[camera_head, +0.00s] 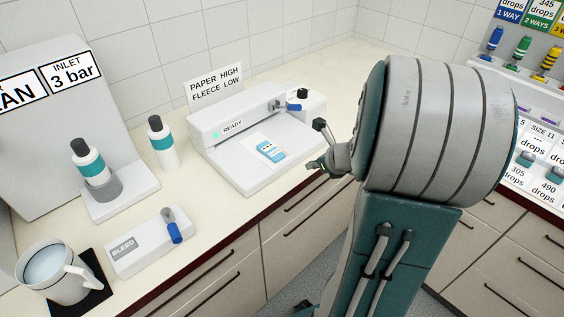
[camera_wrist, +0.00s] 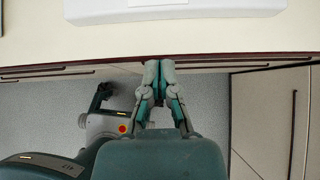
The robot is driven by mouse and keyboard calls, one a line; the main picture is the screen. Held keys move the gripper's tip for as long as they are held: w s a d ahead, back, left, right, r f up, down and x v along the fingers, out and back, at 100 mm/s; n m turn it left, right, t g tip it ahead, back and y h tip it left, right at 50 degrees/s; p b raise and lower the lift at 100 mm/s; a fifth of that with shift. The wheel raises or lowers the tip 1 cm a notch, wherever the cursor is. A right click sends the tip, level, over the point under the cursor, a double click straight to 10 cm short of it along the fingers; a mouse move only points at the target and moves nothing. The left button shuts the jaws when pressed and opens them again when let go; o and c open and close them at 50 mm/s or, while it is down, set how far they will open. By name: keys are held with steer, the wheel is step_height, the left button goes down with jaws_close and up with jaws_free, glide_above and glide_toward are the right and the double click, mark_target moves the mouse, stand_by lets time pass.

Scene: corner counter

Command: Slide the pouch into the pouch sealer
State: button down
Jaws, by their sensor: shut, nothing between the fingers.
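The pouch (camera_head: 271,152), white with a blue item showing in it, lies flat on the front plate of the pouch sealer (camera_head: 215,132). The sealer is a white unit with a raised back bar, a green light beside the word READY and a blue-tipped lever. I cannot tell whether the pouch's back end is under the bar. My gripper (camera_head: 314,164) is at the plate's right front side, apart from the pouch. In the wrist view my gripper (camera_wrist: 158,66) is shut and empty by the counter edge, with the sealer's white front edge (camera_wrist: 170,14) beyond it.
A BLEED box (camera_head: 140,245) with a blue lever, a jug (camera_head: 50,272), and two teal-banded bottles (camera_head: 163,142) stand left of the sealer. A sign (camera_head: 215,84) stands behind it. A rack of drops (camera_head: 530,75) is at right. The counter right of the sealer is partly hidden by my arm.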

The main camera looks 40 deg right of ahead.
mark_target(284, 161)
steer(key=x, duration=0.7)
steer(key=shift+w+f, duration=0.2)
steer(key=shift+f, duration=0.1)
steer(key=w, duration=0.3)
steer(key=shift+w+a, duration=0.25)
steer(key=shift+a, duration=0.15)
steer(key=shift+w+d, duration=0.1)
steer(key=shift+w, duration=0.1)
steer(key=shift+w+d, duration=0.1)
steer(key=shift+d, duration=0.15)
